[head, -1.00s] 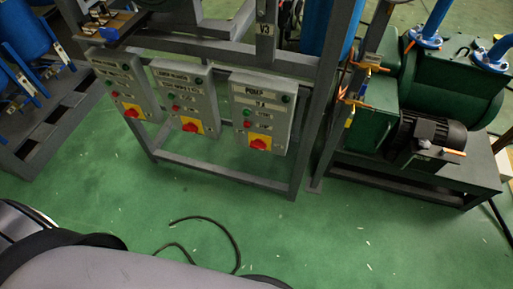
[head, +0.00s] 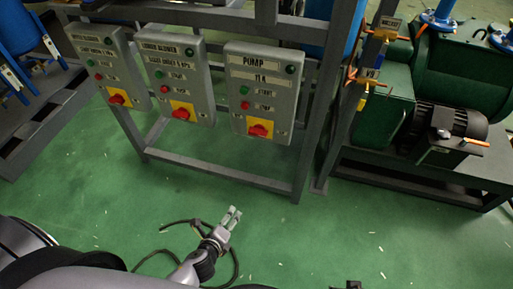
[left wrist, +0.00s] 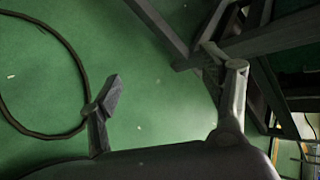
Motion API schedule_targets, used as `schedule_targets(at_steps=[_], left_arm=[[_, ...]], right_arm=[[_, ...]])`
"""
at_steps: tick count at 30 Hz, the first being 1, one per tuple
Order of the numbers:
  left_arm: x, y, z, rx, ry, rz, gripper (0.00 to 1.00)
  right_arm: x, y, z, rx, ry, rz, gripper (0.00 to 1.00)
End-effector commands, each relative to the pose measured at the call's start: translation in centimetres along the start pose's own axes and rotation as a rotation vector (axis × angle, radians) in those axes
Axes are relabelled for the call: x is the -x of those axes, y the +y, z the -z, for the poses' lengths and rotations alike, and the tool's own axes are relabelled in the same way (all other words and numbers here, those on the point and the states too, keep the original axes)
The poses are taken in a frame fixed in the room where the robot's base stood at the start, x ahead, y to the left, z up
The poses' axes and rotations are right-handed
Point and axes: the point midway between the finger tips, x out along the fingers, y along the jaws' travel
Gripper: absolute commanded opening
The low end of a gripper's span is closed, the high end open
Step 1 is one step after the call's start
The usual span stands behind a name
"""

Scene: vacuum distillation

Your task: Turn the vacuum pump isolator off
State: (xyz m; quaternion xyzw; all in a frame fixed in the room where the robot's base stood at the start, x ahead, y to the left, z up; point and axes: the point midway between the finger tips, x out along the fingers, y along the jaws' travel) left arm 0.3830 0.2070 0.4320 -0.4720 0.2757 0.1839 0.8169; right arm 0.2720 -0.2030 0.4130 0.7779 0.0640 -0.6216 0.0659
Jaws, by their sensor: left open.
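The grey box labelled PUMP (head: 283,85) hangs on the frame in the head view, with lamps and push buttons. Its isolator is a red knob (head: 260,128) on a yellow plate at the bottom of the box. Whether the knob is turned on or off is too small to tell. My left gripper (head: 234,212) is open and empty, low over the floor, below the box and apart from it. In the left wrist view its fingers (left wrist: 175,75) are spread with only floor and frame behind.
Two similar boxes with red knobs, the middle one (head: 178,75) and the left one (head: 108,65), hang beside it. A grey frame (head: 225,178) carries them. Green pump machinery (head: 460,80) stands right.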

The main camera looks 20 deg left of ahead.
Motion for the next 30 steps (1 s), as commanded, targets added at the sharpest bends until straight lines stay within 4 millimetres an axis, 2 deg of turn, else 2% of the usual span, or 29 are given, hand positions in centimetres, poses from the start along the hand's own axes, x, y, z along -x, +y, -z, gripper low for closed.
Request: schedule_targets(at_steps=[1,4,6,9,12,16,20,25,30], left_arm=[[-0.9,-1.7,-0.3,-0.132,-0.04,0.074,0.72],[-0.1,-6.4,-1.8,-0.395,-0.149,0.195,0.72],[1.0,-9.6,-2.9,-0.564,-0.24,0.266,0.72],[3.0,-13.2,-4.2,-0.76,-0.374,0.334,0.72],[5.0,-15.9,-5.2,-0.896,-0.485,0.372,0.72],[6.7,-17.8,-6.0,-0.987,-0.57,0.39,0.72],[6.8,-18.7,-6.5,-1.011,-0.593,0.393,0.72],[4.9,-20.3,-7.4,-1.008,-0.594,0.393,0.72],[1.8,-22.4,-8.4,-1.007,-0.592,0.393,0.72]], right_arm=[[-0.1,0.1,0.8,-0.002,0.019,-0.002,0.4],[2.4,0.2,2.0,-0.006,0.041,-0.005,0.4],[4.3,0.3,2.5,-0.008,0.055,-0.008,0.4],[6.9,0.5,2.6,-0.01,0.07,-0.011,0.4],[8.9,0.5,2.5,-0.012,0.082,-0.013,0.4],[10.6,0.5,2.2,-0.012,0.087,-0.015,0.4],[11.3,0.6,2.2,-0.013,0.088,-0.015,0.4],[11.9,0.6,2.4,-0.013,0.088,-0.015,0.4],[12.2,0.6,2.5,-0.013,0.088,-0.015,0.4]])
